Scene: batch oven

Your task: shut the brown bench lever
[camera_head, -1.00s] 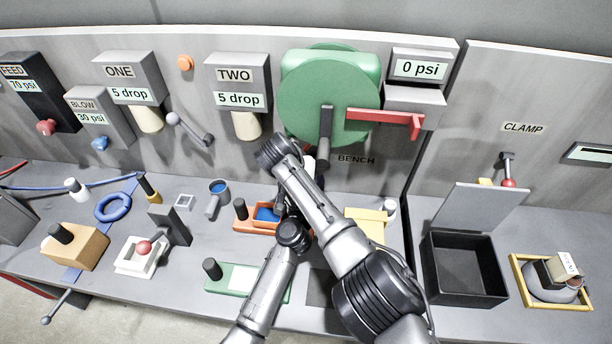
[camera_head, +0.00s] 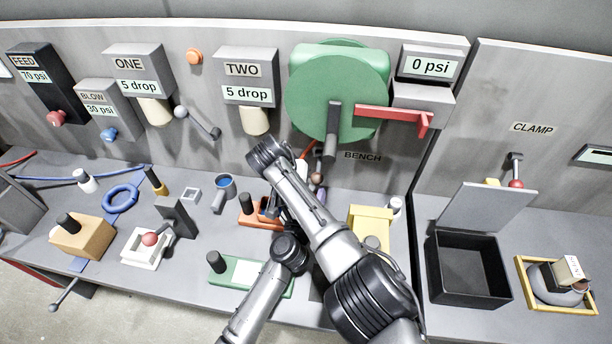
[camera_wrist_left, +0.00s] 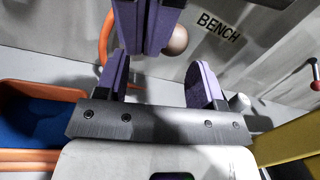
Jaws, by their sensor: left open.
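The brown bench lever shows as a round brown knob (camera_head: 318,179) below the BENCH label, at the foot of the back panel. The knob also shows in the left wrist view (camera_wrist_left: 174,39), partly behind purple jaw parts. My left gripper (camera_head: 309,191) is close to the knob, mostly hidden by my arm in the head view. In the left wrist view its purple jaws (camera_wrist_left: 158,75) are apart, with nothing seen held between them. I cannot tell whether they touch the lever. The lever's shaft and base are hidden. I cannot make out my right gripper.
A green drum (camera_head: 338,92) with a red handle (camera_head: 390,114) is above the label. An orange tray (camera_head: 262,221) stands left of the gripper, a yellow block (camera_head: 369,222) right of it. A green plate (camera_head: 240,272) lies in front. An open black box (camera_head: 466,274) is further right.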

